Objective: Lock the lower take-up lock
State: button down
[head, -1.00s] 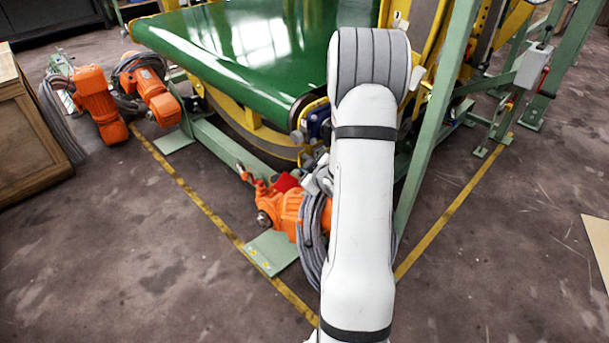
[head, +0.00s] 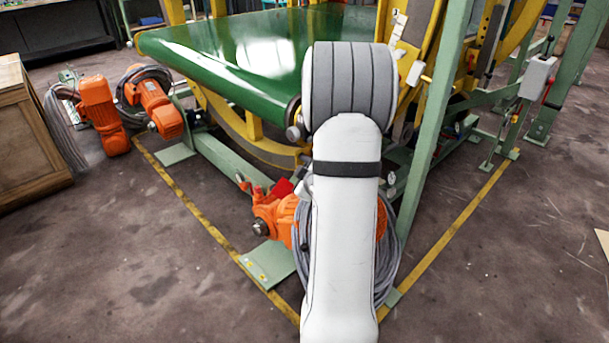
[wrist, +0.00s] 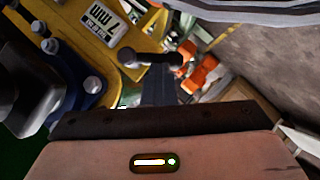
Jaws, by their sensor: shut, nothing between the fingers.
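My gripper (wrist: 158,88) shows in the wrist view as a narrow dark grey post rising from its housing, with the fingers shut and empty. A dark crossbar with rounded ends (wrist: 132,58) lies at its tip. It looks like a lock handle, but I cannot tell for sure, nor whether the fingers touch it. Behind and left is a yellow plate (wrist: 70,22) with a "7 mm" label and bolts. In the head view my arm hides the gripper and the area in front of it. I cannot clearly pick out the lower take-up lock there.
The green belt (head: 220,50) and its roller fill the upper middle. A green post (head: 437,130) stands right of my arm. An orange motor (head: 275,220) with coiled cable (head: 388,255) sits low by the frame. A wooden crate (head: 25,140) stands left. The front floor is clear.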

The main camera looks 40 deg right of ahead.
jog(key=shift+w+f+b, duration=0.15)
jog(key=shift+f+b, duration=0.15)
jog(key=shift+b, duration=0.1)
dwell(1.4)
jog(key=shift+a+r, duration=0.1)
jog(key=w+a+r+p+v, duration=0.1)
jog(key=p+v, duration=0.2)
jog(key=v, duration=1)
jog(key=shift+a+r, duration=0.2)
jog(key=shift+r, duration=0.1)
jog(key=shift+w, duration=0.2)
